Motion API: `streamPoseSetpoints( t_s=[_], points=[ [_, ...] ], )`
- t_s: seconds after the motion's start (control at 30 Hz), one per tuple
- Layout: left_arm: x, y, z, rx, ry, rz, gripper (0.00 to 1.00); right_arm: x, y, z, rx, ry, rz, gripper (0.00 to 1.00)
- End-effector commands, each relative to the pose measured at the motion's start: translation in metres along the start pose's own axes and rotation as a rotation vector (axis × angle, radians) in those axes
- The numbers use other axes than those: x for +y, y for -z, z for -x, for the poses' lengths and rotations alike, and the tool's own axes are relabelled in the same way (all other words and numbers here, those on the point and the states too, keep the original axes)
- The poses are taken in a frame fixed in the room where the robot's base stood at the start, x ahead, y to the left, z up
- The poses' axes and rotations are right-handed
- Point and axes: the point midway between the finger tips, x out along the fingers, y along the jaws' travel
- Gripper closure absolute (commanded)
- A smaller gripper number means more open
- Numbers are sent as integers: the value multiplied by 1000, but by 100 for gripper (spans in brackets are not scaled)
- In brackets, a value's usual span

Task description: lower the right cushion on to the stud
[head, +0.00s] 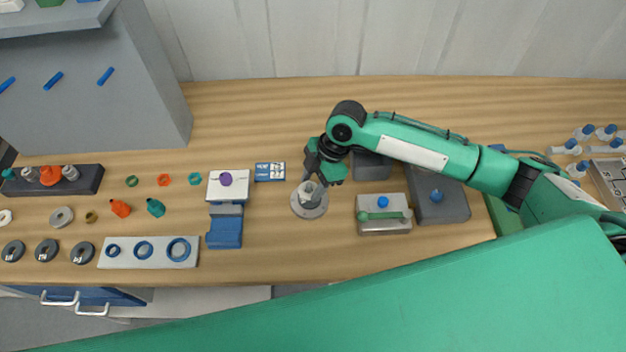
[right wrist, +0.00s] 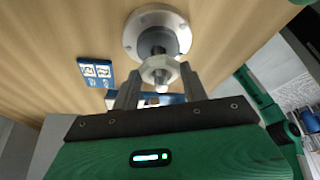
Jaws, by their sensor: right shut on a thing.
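A round metal flange (head: 310,212) sits on the wooden bench, and it also fills the top of the right wrist view (right wrist: 133,38). A dark grey round piece (right wrist: 158,41) stands at its centre. My right gripper (head: 312,186) is above the flange, pointing down. Its fingers (right wrist: 160,82) are shut on a pale six-sided piece (right wrist: 160,68) with a small white tip, in line with the flange's centre. I cannot tell whether this piece is the cushion, or whether it touches the grey part. The stud is not clearly visible. My left gripper is out of view.
A blue-and-white card (head: 270,172) and a blue stand (head: 225,230) lie left of the flange. A metal block (head: 383,225) with a green handle and a dark block (head: 440,205) stand right. Dark rings (head: 46,250) lie at the far left.

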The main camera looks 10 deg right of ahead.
Motion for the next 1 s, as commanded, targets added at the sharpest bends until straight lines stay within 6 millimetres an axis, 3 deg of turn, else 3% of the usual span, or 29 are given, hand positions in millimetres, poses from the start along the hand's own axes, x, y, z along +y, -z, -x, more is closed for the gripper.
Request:
streamPoseSetpoints(
  t_s=[0.1, 0.13, 0.23, 0.53, 0.67, 1.0],
  points=[
    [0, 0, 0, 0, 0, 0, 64, 0, 0, 0, 0, 0, 0, 77],
    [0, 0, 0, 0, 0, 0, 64, 0, 0, 0, 0, 0, 0, 50],
    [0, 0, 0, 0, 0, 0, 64, 0, 0, 0, 0, 0, 0, 30],
    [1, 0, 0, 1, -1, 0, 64, 0, 0, 1, 0, 0, 0, 30],
    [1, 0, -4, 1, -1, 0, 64, 1, -1, 10, 0, -2, -1, 30],
    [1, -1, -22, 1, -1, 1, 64, 1, -1, 82, -1, -5, 1, 30]
  ],
)
